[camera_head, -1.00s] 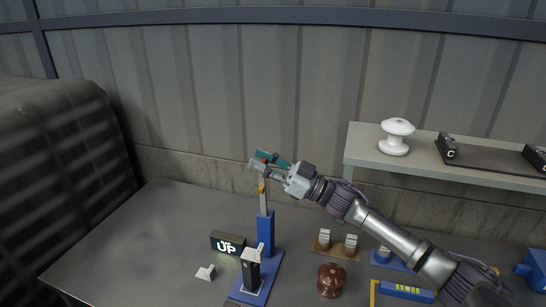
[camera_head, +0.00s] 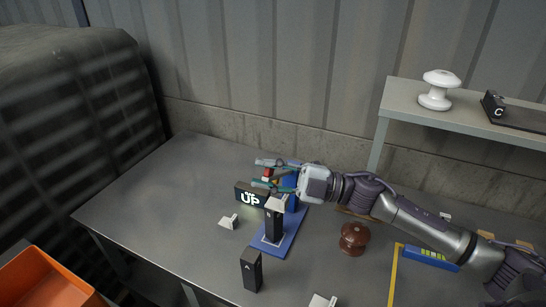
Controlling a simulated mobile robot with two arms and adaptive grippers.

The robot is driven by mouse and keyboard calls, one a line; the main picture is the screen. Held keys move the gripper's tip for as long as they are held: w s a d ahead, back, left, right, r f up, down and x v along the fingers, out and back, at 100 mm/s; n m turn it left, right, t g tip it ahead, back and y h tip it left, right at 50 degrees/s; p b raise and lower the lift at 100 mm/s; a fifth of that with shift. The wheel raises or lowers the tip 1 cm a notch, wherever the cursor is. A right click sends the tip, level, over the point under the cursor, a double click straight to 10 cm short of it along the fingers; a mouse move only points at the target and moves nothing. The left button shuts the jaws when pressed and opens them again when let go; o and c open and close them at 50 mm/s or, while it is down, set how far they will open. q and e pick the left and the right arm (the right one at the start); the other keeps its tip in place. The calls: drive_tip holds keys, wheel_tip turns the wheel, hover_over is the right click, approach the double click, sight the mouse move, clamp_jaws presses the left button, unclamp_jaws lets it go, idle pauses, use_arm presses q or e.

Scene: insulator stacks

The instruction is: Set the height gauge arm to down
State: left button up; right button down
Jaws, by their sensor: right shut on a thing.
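The height gauge stands on the table with a blue base plate (camera_head: 268,246) and a blue post (camera_head: 291,176), partly hidden behind my gripper. The gauge arm (camera_head: 267,175) shows as a small red and orange piece between my fingers; the rest of it is hidden. My right gripper (camera_head: 265,173) reaches in from the right and is shut on the gauge arm, close to the post. A black sign (camera_head: 251,196) beside the gauge is lit and reads "UP". A black block with a pale top (camera_head: 274,224) stands on the base plate. My left gripper is out of view.
A black block marked A (camera_head: 251,271) and a small white piece (camera_head: 229,222) are near the gauge. A brown insulator (camera_head: 354,239) stands right of it. A raised shelf (camera_head: 400,110) holds a white insulator (camera_head: 438,91). An orange bin (camera_head: 45,278) is lower left. The table's left part is clear.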

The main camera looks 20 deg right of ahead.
wheel_tip(320, 180, down, 8)
drive_tip(key=s+a+n+g+h+b, duration=0.1)
drive_tip(key=s+a+n+g+b, duration=0.1)
drive_tip(key=n, duration=0.4)
drive_tip(key=shift+a+f+b, duration=0.15)
drive_tip(key=shift+f+b, duration=0.1)
drive_tip(key=shift+b, duration=0.5)
drive_tip(key=c, duration=1)
unclamp_jaws()
drive_tip(key=shift+f, duration=0.1)
drive_tip(key=v, duration=1.2)
drive_tip(key=shift+r, duration=0.25)
